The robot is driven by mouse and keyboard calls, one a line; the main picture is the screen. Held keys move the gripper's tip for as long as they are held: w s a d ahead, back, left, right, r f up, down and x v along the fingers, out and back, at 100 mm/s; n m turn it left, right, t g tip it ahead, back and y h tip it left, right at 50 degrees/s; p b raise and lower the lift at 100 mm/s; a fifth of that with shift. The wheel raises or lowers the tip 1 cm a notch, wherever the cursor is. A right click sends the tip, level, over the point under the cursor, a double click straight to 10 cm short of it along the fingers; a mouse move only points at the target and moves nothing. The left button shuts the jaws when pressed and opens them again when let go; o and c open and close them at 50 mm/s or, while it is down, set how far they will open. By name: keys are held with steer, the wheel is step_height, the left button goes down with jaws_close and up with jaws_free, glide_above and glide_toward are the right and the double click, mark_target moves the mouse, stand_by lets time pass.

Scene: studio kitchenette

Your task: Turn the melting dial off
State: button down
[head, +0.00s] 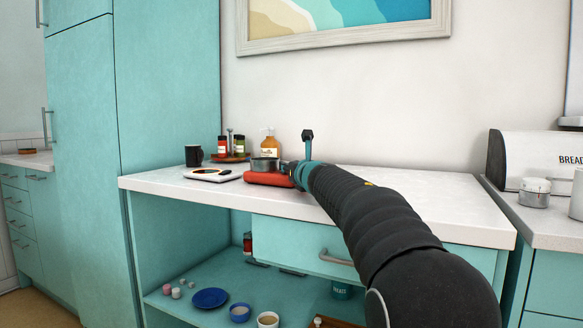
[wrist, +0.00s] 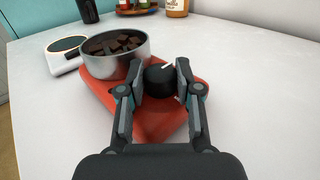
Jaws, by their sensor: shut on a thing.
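The melting dial (wrist: 160,80) is a black knob with a white pointer mark, on the front of a red melting base (wrist: 110,100). My gripper (wrist: 160,84) has its two fingers on either side of the dial, shut on it. The pointer leans up and to the right in the wrist view. A metal pot (wrist: 112,62) with brown chocolate chunks sits on the red base behind the dial. In the head view the red base (head: 266,179) and pot (head: 264,164) show left of my gripper (head: 296,172), and my arm hides the dial.
A white scale with a dark round top (head: 213,174) lies left of the base. Behind stand a black cup (head: 193,156), a tray of jars (head: 230,157) and an amber pump bottle (head: 269,145). The white counter (head: 420,190) is clear on the right.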

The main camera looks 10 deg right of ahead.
steer(key=c, duration=1.1)
jaws_free()
steer(key=shift+o, duration=0.2)
steer(key=shift+s, duration=0.1)
steer(key=s, duration=0.4)
steer(key=s+d, duration=0.1)
steer(key=s, duration=0.6)
steer(key=shift+s+d, duration=0.35)
steer(key=shift+d, duration=0.05)
steer(key=shift+s, duration=0.15)
